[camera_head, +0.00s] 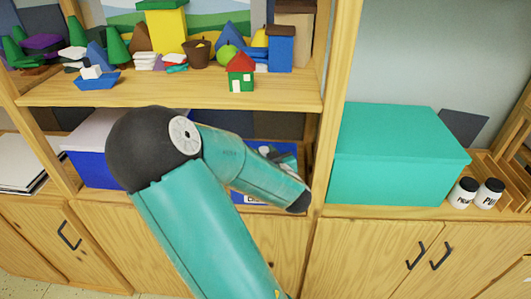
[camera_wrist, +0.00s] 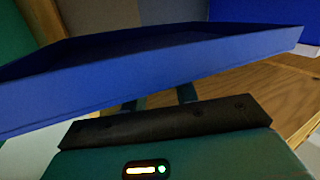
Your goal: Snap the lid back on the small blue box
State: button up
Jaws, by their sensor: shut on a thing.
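My gripper (camera_wrist: 158,104) is in the wrist view, its two fingers reaching up to the near wall of a shallow blue piece, which looks like the lid (camera_wrist: 150,80). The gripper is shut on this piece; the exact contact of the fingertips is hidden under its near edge. The piece is tilted, its right end higher in the picture. In the head view my arm covers much of the middle shelf bay. Blue surfaces (camera_head: 284,148) show behind the wrist there, with part of a white label below. I cannot tell which surface is the box and which the lid.
A blue box with a pale top (camera_head: 88,170) stands left of my arm. A large teal box (camera_head: 395,155) stands right of the wooden upright (camera_head: 333,110). Two white jars (camera_head: 475,193) are further right. The shelf above (camera_head: 180,92) is crowded with models.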

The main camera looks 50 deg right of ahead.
jog(key=shift+w+a+f, duration=0.1)
jog(key=shift+w+f, duration=0.3)
jog(key=shift+f, duration=0.25)
jog(key=shift+s+f, duration=0.15)
jog(key=shift+f, duration=0.6)
jog(key=shift+s+f, duration=0.15)
jog(key=shift+f, duration=0.85)
jog(key=shift+w, duration=0.15)
jog(key=shift+r, duration=0.1)
jog(key=shift+f, duration=1)
dwell(1.0)
jog(key=o, duration=1.6)
jog(key=shift+c, duration=0.2)
